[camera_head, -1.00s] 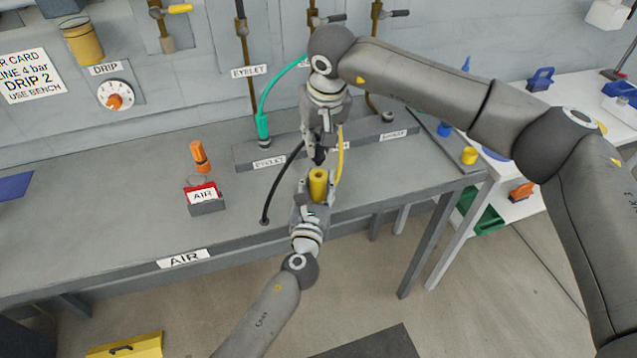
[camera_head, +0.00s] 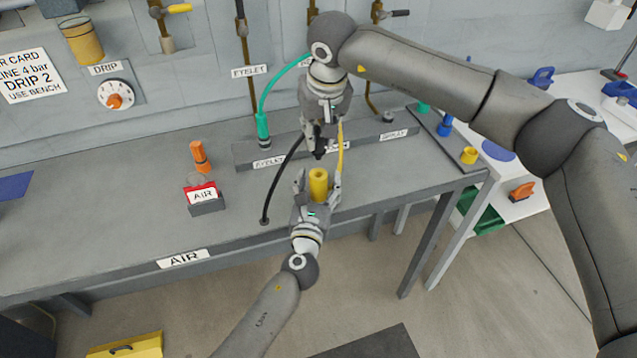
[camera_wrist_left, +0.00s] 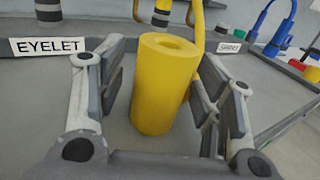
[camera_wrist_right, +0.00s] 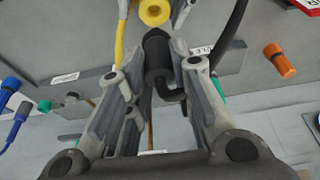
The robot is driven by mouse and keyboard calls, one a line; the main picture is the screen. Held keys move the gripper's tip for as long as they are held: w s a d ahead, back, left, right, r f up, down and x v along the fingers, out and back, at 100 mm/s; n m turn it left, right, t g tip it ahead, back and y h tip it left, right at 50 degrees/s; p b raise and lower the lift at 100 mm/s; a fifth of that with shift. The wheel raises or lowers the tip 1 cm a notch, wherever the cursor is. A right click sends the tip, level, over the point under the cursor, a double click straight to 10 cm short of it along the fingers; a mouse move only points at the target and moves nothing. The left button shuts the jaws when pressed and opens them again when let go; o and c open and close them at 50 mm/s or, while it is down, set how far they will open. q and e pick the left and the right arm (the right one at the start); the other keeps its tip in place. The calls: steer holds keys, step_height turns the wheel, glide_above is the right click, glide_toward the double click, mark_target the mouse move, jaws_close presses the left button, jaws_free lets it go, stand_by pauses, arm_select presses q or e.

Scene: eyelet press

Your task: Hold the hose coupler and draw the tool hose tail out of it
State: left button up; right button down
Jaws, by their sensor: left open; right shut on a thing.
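The yellow hose coupler (camera_head: 318,185) is an upright cylinder with a hole in its top. In the left wrist view the coupler (camera_wrist_left: 163,85) is between the fingers of my left gripper (camera_wrist_left: 162,105), with gaps on both sides. My left gripper (camera_head: 318,186) is open around it. My right gripper (camera_head: 320,138) is above the coupler and shut on the black tool hose tail (camera_wrist_right: 157,58). In the right wrist view the tail's tip is close to the coupler (camera_wrist_right: 155,12) but appears apart from it. The black hose (camera_head: 278,180) runs down to the bench.
A yellow hose (camera_head: 341,150) passes behind the coupler. A green hose (camera_head: 264,105) rises from the grey rail (camera_head: 245,152) at the back. An orange plug (camera_head: 200,157) and the AIR block (camera_head: 206,205) are at the left. The bench top left of the black hose is mostly clear.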

arm_select(q)
steer(key=s+a, duration=0.2)
steer(key=s, duration=1)
